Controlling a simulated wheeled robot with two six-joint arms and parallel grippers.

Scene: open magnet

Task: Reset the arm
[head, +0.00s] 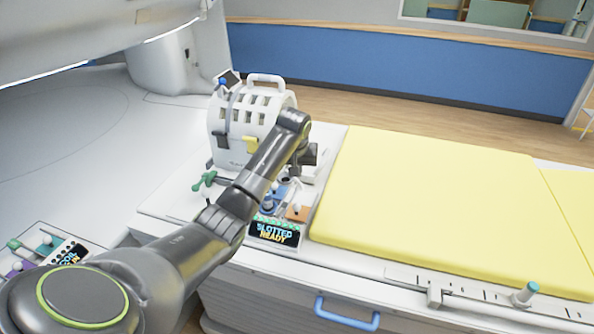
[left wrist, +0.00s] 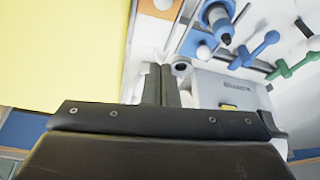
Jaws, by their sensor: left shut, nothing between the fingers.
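My left arm (head: 190,240) comes in from the lower left of the head view and reaches across the panel beside the bed. Its gripper (head: 302,162) is at the arm's far end, between the white slotted case and the yellow mattress. In the left wrist view the dark fingers (left wrist: 162,84) are together with nothing between them. They are near the white case (left wrist: 225,88), and I cannot tell whether they touch it. My right gripper is not in view.
The white slotted case (head: 225,135) stands behind the arm. A panel with a "SLOTTED READY" display (head: 274,232), a green handle (head: 203,181) and a blue lever (left wrist: 220,22) lies close by. The yellow mattress (head: 420,210) is bare. A blue drawer handle (head: 347,314) is in front.

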